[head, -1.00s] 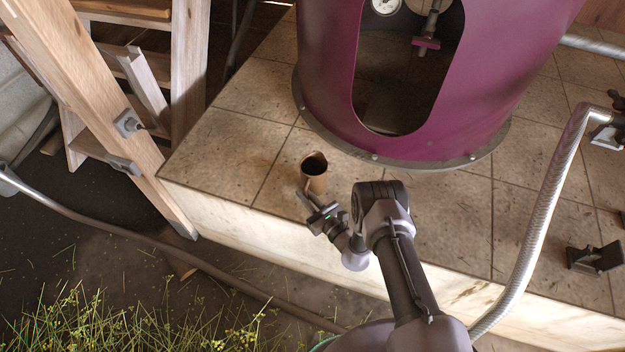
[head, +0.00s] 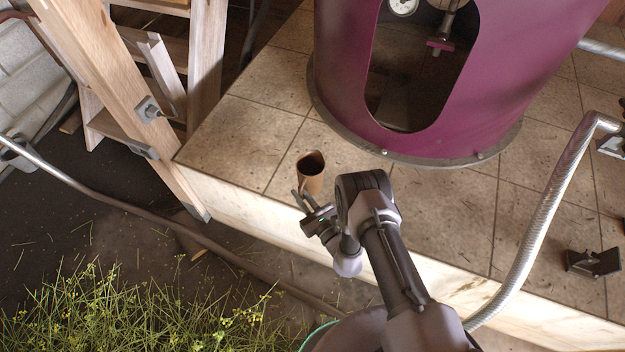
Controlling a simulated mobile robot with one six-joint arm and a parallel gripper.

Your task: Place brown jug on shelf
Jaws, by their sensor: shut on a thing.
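The brown jug (head: 311,180) is upright at the front edge of the tiled platform, left of the purple still. Its dark open mouth faces up. My gripper (head: 303,201) is at the jug's near left side, shut on it. The fingertips are small in this view, and I cannot tell exactly which part of the jug they grip. I also cannot tell whether the jug's base touches the tiles. No shelf is clearly identifiable in the head view.
The purple still (head: 340,75) stands on the tiled platform (head: 225,135). A wooden ladder (head: 125,110) leans at the left. A silver hose (head: 548,195) curves down at the right beside a small black bracket (head: 593,263). Grass (head: 150,315) lies below. Tiles left of the jug are clear.

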